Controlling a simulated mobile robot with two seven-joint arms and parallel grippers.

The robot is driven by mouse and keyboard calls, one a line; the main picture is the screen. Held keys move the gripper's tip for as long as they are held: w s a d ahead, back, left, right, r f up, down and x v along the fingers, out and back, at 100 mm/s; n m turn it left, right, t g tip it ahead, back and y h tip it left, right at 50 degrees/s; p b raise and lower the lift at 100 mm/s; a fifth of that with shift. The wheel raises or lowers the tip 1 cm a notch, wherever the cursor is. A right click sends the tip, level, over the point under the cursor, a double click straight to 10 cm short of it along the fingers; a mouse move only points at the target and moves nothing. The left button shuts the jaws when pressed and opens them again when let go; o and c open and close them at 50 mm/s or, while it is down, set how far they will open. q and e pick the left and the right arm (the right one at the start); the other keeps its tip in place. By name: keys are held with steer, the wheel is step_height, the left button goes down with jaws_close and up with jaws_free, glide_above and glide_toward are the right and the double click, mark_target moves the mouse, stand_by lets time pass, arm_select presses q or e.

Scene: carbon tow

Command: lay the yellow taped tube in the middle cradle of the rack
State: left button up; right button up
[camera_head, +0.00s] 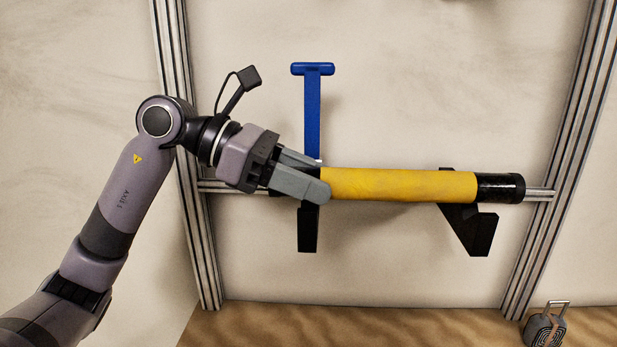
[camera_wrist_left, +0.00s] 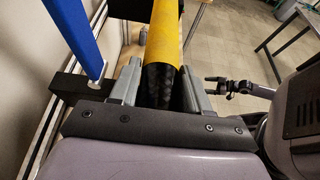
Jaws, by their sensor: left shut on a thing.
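The yellow tube (camera_head: 398,184) has black taped ends and lies level along the rack's crossbar (camera_head: 541,193) in the head view. My left gripper (camera_head: 326,193) is shut on its left end. In the left wrist view, the tube (camera_wrist_left: 163,40) runs away from me, its black end (camera_wrist_left: 157,86) between my left gripper's fingers (camera_wrist_left: 158,92). The rack shows a left black support (camera_head: 308,230) and a right black support (camera_head: 472,228). The tube passes in front of or over both; I cannot tell whether it touches them.
A blue T-shaped upright (camera_head: 312,115) rises by the left support, close to my left gripper. Metal posts (camera_head: 192,170) flank the rack against a pale wall. A small grey case with a handle (camera_head: 545,327) stands at the lower right. A table (camera_wrist_left: 287,30) stands farther off.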

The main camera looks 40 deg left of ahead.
arm_select(q)
steer(key=shift+f+b, duration=0.6)
steer(key=shift+b, duration=0.05)
steer(key=o, duration=1.2)
steer(key=shift+f, duration=0.15)
steer(key=shift+r+p, duration=0.25)
steer(key=shift+p, duration=0.15)
steer(key=shift+r+p, duration=0.4)
steer(key=b+v, duration=0.3)
steer(key=v, duration=0.9)
steer(key=shift+r, duration=0.25)
